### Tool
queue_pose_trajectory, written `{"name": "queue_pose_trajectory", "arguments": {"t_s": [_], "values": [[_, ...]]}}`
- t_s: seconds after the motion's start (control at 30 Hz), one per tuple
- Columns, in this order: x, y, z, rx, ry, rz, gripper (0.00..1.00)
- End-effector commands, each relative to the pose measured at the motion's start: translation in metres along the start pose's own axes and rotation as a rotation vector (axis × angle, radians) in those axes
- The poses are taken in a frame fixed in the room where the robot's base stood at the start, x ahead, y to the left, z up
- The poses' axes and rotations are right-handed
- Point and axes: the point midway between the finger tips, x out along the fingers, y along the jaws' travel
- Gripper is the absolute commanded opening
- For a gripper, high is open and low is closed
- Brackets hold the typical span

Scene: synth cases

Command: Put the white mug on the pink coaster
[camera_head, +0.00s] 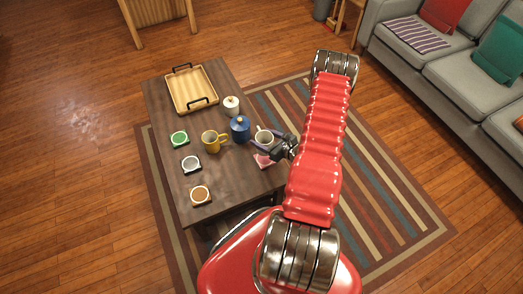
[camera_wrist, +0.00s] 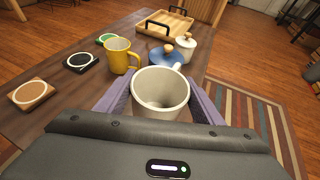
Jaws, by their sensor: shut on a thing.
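The white mug (camera_head: 264,138) is upright near the right edge of the dark wooden table, and its empty inside shows in the wrist view (camera_wrist: 160,92). My gripper (camera_head: 273,147) is shut on the white mug, with a finger on each side of it. The pink coaster (camera_head: 264,161) lies on the table just below the mug in the head view, partly hidden by my gripper. In the wrist view the coaster cannot be seen. I cannot tell whether the mug touches the table or is a little above it.
A blue lidded pot (camera_head: 240,129) stands close left of the mug, with a yellow mug (camera_head: 211,142) beyond it. A white lidded jar (camera_head: 231,105) and a wooden tray (camera_head: 210,87) are farther back. Green (camera_head: 179,139), black (camera_head: 191,164) and brown (camera_head: 200,196) coasters line the left side.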

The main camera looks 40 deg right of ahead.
Motion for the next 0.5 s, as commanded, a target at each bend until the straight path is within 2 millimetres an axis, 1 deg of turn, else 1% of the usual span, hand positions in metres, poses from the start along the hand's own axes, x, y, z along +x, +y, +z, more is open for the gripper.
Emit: {"name": "queue_pose_trajectory", "arguments": {"t_s": [0.03, 0.1, 0.2, 0.5], "values": [[0.003, 0.0, -0.007, 0.0, -0.001, 0.0, 0.31], [0.006, 0.0, -0.015, 0.001, 0.0, 0.0, 0.31], [0.009, 0.0, -0.022, 0.001, -0.001, 0.0, 0.31], [0.011, -0.001, -0.025, -0.001, -0.002, -0.001, 0.31]]}}
